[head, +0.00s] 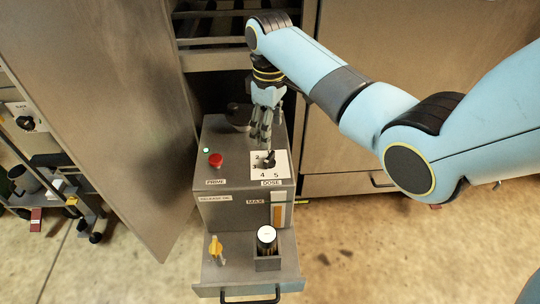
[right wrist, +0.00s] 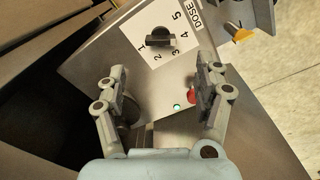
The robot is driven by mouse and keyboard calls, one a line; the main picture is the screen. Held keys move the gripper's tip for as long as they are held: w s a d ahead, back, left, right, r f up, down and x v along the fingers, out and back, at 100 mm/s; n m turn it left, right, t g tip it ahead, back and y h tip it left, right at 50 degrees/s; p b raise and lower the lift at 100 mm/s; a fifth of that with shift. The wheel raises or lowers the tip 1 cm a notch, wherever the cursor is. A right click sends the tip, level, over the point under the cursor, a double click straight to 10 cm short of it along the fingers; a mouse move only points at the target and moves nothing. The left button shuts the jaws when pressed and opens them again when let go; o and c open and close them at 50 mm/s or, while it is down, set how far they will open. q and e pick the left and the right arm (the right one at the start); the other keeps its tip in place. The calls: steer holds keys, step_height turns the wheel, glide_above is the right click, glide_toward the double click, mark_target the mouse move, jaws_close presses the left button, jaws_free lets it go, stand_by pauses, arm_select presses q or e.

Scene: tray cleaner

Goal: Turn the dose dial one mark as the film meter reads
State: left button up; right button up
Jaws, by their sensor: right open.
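The dose dial (head: 268,158) is a black knob on a white plate with numbered marks, on top of a grey metal unit. It also shows in the right wrist view (right wrist: 159,41); I cannot tell surely which mark it points to. The film meter (head: 278,215) is an upright strip with an orange-brown fill beside a MAX label on the unit's front. My right gripper (head: 262,140) is above the dial, pointing down. In the right wrist view its open fingers (right wrist: 162,76) are spread and empty, with the dial beyond the fingertips. My left gripper is not in view.
A red PRIME button (head: 216,160) and a lit green lamp (head: 207,150) sit left of the dial. Below is a pulled-out drawer (head: 240,290) with a yellow tap-like part (head: 215,248) and a white-topped canister (head: 267,236). An open metal door (head: 110,110) stands at the left.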

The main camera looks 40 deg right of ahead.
mark_target(269, 156)
step_height(269, 156, down, 8)
steer(key=shift+f+b, duration=0.15)
steer(key=shift+b, duration=1)
steer(key=shift+f, duration=0.55)
steer(key=c, duration=1.2)
steer(key=shift+o, duration=0.2)
